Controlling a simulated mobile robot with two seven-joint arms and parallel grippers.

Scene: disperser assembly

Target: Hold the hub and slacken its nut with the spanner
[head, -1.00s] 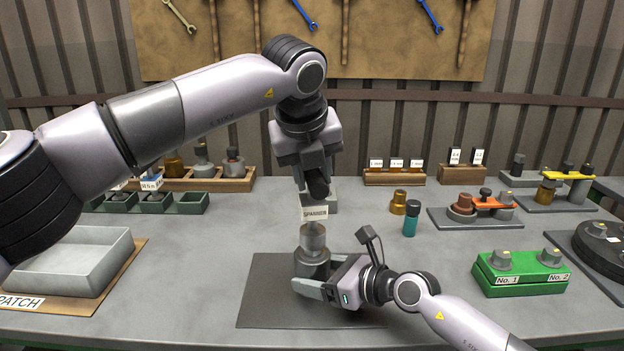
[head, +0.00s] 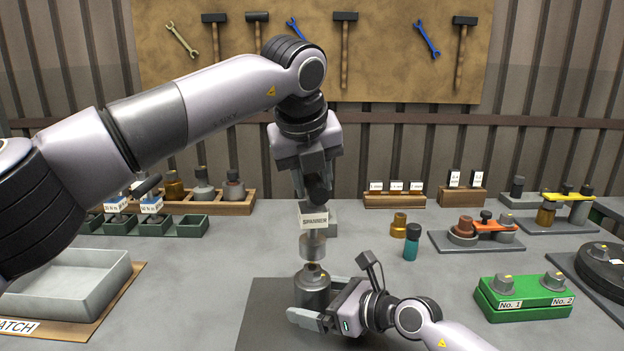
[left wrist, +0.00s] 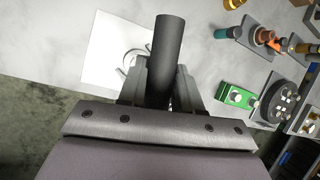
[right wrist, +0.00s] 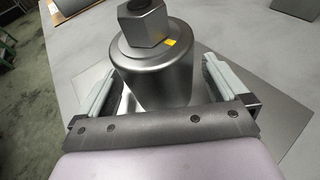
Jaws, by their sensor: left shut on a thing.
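My left gripper (head: 315,190) is shut on the spanner (head: 312,245), a socket type with a white "SPANNER" label. Its dark handle (left wrist: 168,60) shows between the jaws in the left wrist view. The socket hangs upright just above the nut, apart from it. My right gripper (right wrist: 155,85) has a finger on either side of the hub, with narrow gaps seemingly showing on both sides.
A pale tray (head: 75,285) stands at the left. A teal-bodied bottle (head: 411,249) and a brass part (head: 399,222) stand right of the hub. A green block (head: 522,301) with No. 1 and No. 2 knobs is at the right. Racks line the back.

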